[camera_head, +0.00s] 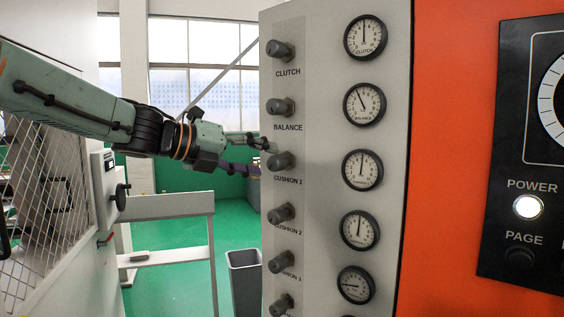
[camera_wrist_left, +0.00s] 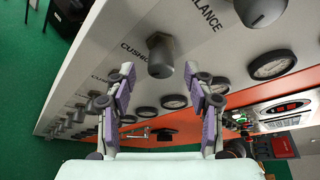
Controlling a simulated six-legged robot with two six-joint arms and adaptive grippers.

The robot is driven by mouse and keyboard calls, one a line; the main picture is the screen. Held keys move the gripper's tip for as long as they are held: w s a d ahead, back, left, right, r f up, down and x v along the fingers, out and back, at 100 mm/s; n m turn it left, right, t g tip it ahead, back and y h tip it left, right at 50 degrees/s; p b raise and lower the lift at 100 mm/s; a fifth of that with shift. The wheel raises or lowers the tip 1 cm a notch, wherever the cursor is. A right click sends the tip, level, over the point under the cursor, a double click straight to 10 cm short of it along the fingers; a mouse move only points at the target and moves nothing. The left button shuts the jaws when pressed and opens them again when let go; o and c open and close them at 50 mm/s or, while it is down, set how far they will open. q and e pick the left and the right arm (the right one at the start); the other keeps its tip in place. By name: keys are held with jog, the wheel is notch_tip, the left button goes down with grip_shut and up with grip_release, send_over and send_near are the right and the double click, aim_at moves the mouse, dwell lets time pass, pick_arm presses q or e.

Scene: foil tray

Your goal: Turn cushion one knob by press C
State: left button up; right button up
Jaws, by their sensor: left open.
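The cushion 1 knob (camera_head: 281,161) is a dark grey knob on the grey press panel (camera_head: 315,230), above its "CUSHION 1" label. It also shows in the left wrist view (camera_wrist_left: 160,56), just beyond and between my fingertips. My left gripper (camera_head: 263,158) reaches in from the left and is open, with its fingers spread on either side of the line to that knob. In the wrist view the gripper (camera_wrist_left: 159,72) shows two purple-grey fingers with nothing between them. I cannot tell whether a fingertip touches the knob. The cushion 1 gauge (camera_head: 362,170) is to the knob's right. My right gripper is out of view.
The balance knob (camera_head: 280,107) is close above, and the cushion 2 knob (camera_head: 281,213) close below. The clutch knob (camera_head: 280,51) is at the top. An orange panel (camera_head: 450,150) stands right. A grey bin (camera_head: 245,280) and a white rail (camera_head: 165,206) stand below my arm.

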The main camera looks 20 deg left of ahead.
aim_at(269, 162)
pick_arm(q)
jog(key=shift+w+d+f, duration=0.25)
jog(key=shift+w, duration=0.05)
jog(key=x, duration=0.5)
jog(key=shift+d+r, duration=0.1)
jog(key=shift+d, duration=0.15)
jog(key=shift+v, duration=1)
jog(key=shift+c, duration=0.2)
jog(key=shift+a, duration=0.2)
jog(key=shift+c, duration=0.7)
jog(key=shift+x, duration=0.9)
jog(key=c, duration=0.5)
jog(key=shift+s+r, duration=0.1)
jog(key=shift+s, duration=0.05)
grip_shut()
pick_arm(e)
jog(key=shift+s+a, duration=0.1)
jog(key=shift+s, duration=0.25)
pick_arm(q)
jog(key=shift+a, duration=0.1)
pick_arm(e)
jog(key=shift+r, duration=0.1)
